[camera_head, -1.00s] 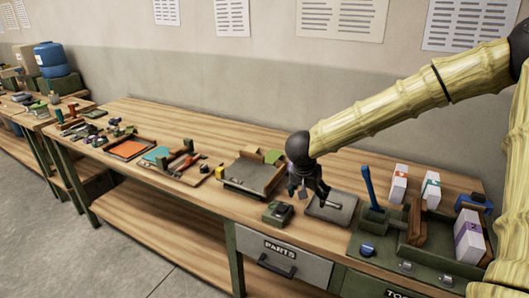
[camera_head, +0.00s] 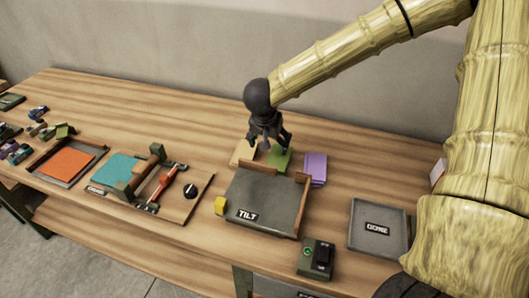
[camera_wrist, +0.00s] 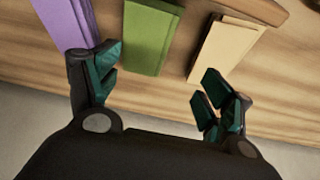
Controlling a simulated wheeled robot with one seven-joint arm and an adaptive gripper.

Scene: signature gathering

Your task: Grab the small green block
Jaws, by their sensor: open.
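A green block (camera_head: 279,159) stands behind the grey tilt tray (camera_head: 262,205), between a tan block (camera_head: 243,153) and a purple block (camera_head: 316,166). In the wrist view the green block (camera_wrist: 150,38) lies ahead of the gap between my fingers, with the purple block (camera_wrist: 66,22) to its left and the tan block (camera_wrist: 226,48) to its right. My gripper (camera_head: 270,143) is open, pointing down above the green block. In the wrist view my gripper (camera_wrist: 158,78) holds nothing between its spread fingers. Contact with the green block cannot be told.
The tilt tray has raised wooden edges beside the blocks. A small switch box (camera_head: 316,258) and a grey tray marked done (camera_head: 378,228) are to the right. Bare tabletop lies behind the blocks.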

